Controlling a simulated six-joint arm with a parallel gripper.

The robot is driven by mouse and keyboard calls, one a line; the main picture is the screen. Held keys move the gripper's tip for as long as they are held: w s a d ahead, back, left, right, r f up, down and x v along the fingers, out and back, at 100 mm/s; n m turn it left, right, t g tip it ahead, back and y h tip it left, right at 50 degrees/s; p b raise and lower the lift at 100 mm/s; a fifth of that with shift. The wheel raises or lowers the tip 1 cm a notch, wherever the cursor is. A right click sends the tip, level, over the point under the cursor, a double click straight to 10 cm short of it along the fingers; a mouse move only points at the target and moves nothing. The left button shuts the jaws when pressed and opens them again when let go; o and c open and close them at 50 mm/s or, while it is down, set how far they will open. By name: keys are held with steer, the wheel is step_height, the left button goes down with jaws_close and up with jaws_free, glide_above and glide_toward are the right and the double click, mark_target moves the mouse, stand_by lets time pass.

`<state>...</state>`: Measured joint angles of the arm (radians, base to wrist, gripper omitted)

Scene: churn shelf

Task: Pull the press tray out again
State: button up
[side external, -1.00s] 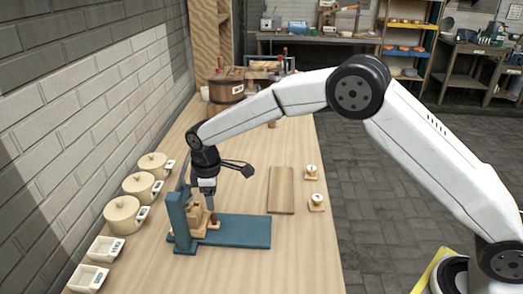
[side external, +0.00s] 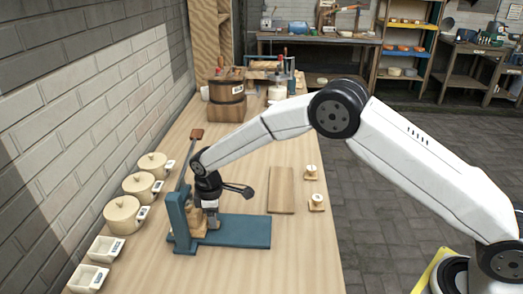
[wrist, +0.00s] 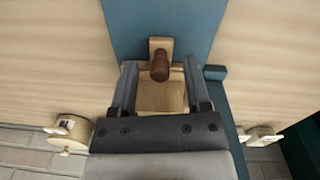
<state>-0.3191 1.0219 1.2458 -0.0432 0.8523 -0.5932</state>
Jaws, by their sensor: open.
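The blue press (side external: 178,222) stands near the wall, with its flat blue base (side external: 248,231) reaching to the right. Its lever (side external: 196,134) has a brown grip and slants up behind the frame. The pale wooden press tray (wrist: 160,98) shows in the wrist view with an upright brown peg (wrist: 160,65) on it. My gripper (wrist: 158,68) is open, with one finger on each side of the peg and a gap to both. In the side view my gripper (side external: 211,222) is low over the press base and hides much of the tray.
Lidded pots (side external: 123,214) and white dishes (side external: 88,277) line the wall on the left. A wooden board (side external: 281,190) and two small knobbed pieces (side external: 317,202) lie to the right. A wooden tub (side external: 227,100) stands farther back. The table right of the press base is clear.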

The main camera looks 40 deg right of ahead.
steer(key=shift+f, duration=0.45)
jaws_close()
steer(key=shift+r, duration=0.1)
stand_by(1.1)
